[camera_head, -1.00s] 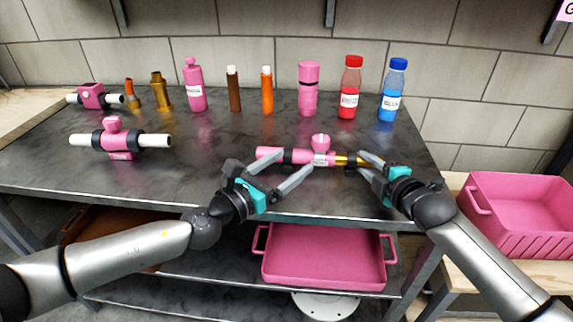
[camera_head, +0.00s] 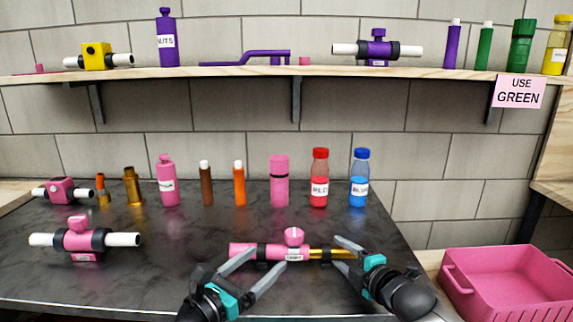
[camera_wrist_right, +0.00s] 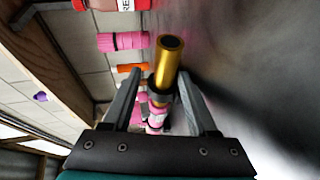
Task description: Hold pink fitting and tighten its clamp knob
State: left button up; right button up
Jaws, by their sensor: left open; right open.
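The pink fitting (camera_head: 243,250) lies along the front of the dark table, with dark clamp rings, a white label and a round pink clamp knob (camera_head: 293,236) on top. A gold tube (camera_head: 322,253) extends from its right end. My left gripper (camera_head: 268,257) is open, with its fingers at the front of the fitting's pink body, left of the knob. My right gripper (camera_head: 338,252) is open, with its fingers around the gold tube's right end. In the right wrist view, the gold tube (camera_wrist_right: 169,58) stands between the spread fingers. Whether either gripper touches cannot be told.
Another pink fitting with white ends (camera_head: 82,240) lies at left. Several bottles, including a red one (camera_head: 319,180) and a blue one (camera_head: 359,180), line the table's back. A pink bin (camera_head: 500,290) stands at right. A shelf (camera_head: 230,76) with a "USE GREEN" sign (camera_head: 518,93) hangs above.

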jog(key=shift+s+f, duration=0.15)
jog(key=shift+f, duration=0.25)
